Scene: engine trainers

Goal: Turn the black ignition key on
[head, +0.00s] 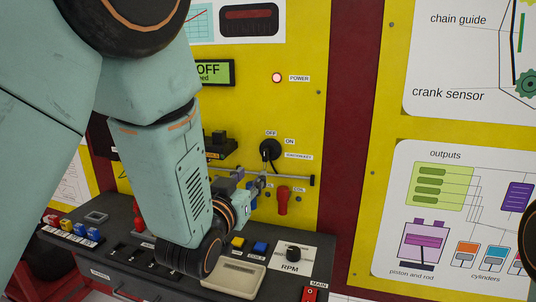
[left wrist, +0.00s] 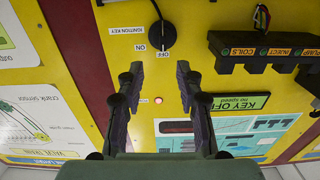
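The black ignition key (head: 270,150) is a round knob on the yellow panel, with OFF and ON labels above it in the head view. In the left wrist view the key (left wrist: 168,28) appears upside down at the top, its grip pointing roughly towards OFF. The display (left wrist: 240,102) reads KEY OFF. My left gripper (left wrist: 160,70) is open and empty, its two fingers apart and the key beyond the tips, not between them. In the head view the left gripper (head: 254,185) is below the key, partly hidden by my arm. My right gripper is not visible.
The dark console (head: 125,262) holds coloured switches and an RPM knob (head: 293,253). A black shelf of labelled plugs (left wrist: 265,50) juts out beside the key. A red lamp (head: 277,77) glows above.

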